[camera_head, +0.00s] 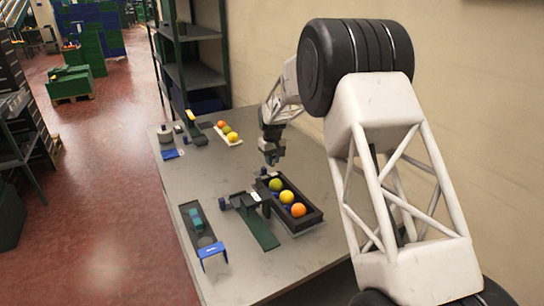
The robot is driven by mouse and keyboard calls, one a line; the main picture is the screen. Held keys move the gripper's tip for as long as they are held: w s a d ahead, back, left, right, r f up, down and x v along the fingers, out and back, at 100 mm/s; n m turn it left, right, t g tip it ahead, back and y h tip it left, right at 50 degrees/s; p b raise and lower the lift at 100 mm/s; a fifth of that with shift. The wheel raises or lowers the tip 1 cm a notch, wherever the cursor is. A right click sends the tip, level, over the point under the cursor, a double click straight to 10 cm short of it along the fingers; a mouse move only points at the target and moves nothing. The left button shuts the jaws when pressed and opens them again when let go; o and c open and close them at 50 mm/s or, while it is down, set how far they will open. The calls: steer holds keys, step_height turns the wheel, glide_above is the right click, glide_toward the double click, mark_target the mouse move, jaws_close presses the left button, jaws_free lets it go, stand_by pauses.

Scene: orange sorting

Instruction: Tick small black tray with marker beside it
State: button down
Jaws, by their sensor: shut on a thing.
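A black tray (312,215) lies on the table below and right of my gripper. It holds a green fruit (275,185), a yellow-orange one (286,197) and an orange one (298,210) in a row. My gripper (272,158) points down above the tray's far end. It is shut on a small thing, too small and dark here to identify. I cannot pick out a marker for certain. A small white piece (255,196) shows at the tray's left side.
A dark flat holder (188,217) with a teal block (197,219) and a blue frame (213,252) is further left. A white tray (237,142) of fruit lies farther back. Bare table (210,180) lies between.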

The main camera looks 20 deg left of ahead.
mark_target(276, 174)
steer(key=shift+f, duration=1.65)
steer(key=shift+f, duration=0.65)
stand_by(1.7)
steer(key=shift+w+d, duration=0.5)
steer(key=shift+d, duration=0.1)
stand_by(0.7)
steer(key=shift+s+a+r, duration=0.2)
steer(key=shift+s+a, duration=0.15)
steer(key=shift+a, duration=0.15)
stand_by(1.1)
steer(key=shift+r, duration=0.1)
steer(key=shift+r, duration=3.4)
